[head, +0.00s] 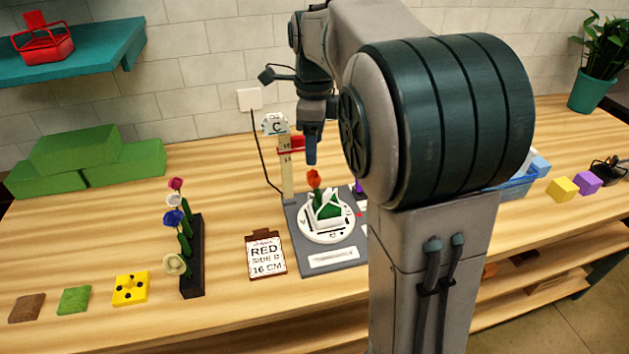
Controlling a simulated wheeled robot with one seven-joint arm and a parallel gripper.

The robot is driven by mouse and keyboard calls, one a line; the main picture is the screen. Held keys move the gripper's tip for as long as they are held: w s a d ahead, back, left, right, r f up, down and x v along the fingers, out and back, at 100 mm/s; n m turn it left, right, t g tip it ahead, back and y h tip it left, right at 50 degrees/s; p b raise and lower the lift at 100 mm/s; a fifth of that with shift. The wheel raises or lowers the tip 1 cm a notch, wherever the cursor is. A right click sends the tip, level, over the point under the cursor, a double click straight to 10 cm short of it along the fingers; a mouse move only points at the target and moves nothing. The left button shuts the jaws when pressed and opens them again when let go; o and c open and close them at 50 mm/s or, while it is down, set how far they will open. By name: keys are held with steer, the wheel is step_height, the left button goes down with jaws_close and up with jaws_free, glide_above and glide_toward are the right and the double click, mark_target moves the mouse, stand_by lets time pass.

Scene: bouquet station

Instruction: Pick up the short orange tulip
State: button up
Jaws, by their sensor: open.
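A short orange tulip (314,178) stands upright in a small white and green holder (325,210) on a round white dial, which sits on a dark grey base plate (332,262). My gripper (311,150) points down above and very slightly left of the tulip, apart from it. Its fingers overlap in this view, with no flower seen between them. A dark rack (192,262) at the left holds several other flowers: pink, white, blue and cream ones.
A measuring post (287,165) with a red slider stands just left of my gripper. A card (266,255) reads "RED SIDE B 16 CM". Green blocks (85,160) lie at the back left. Yellow (562,189) and purple (588,182) cubes are at the right. My arm hides the table's middle right.

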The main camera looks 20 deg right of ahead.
mark_target(315, 169)
steer(key=f, duration=0.4)
steer(key=f+p, duration=0.1)
steer(key=f, duration=0.4)
steer(key=shift+w+d+f, duration=0.1)
steer(key=shift+w+f, duration=0.1)
steer(key=shift+f, duration=0.1)
steer(key=c, duration=0.8)
